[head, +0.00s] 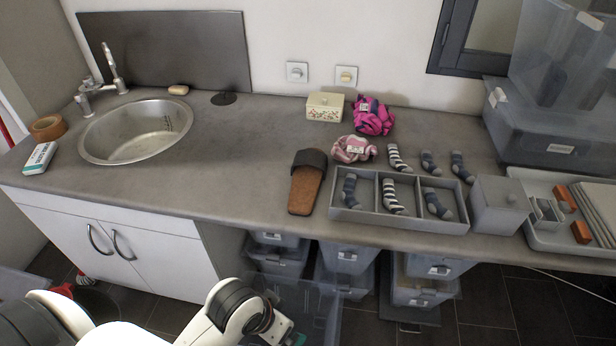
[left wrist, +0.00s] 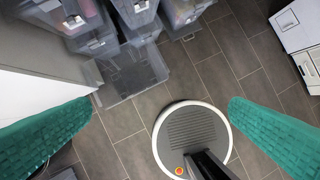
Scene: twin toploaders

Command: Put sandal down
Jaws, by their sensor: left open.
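A brown sandal (head: 305,185) with a dark strap lies flat on the grey counter (head: 232,170), just left of the grey divided tray (head: 400,216). Nothing holds it. My left gripper (left wrist: 160,115) is open and empty, with its two green fingers spread wide over the floor in the left wrist view. In the head view my left arm comes in at the bottom, below the counter's front edge, and its fingers are mostly hidden. My right gripper is in neither view.
Striped socks (head: 396,158) lie in and behind the tray. A floral box (head: 325,107), a pink scrunchie (head: 353,150) and a sink (head: 137,132) are on the counter. Clear bins (head: 347,258) stand below. The counter between sink and sandal is free.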

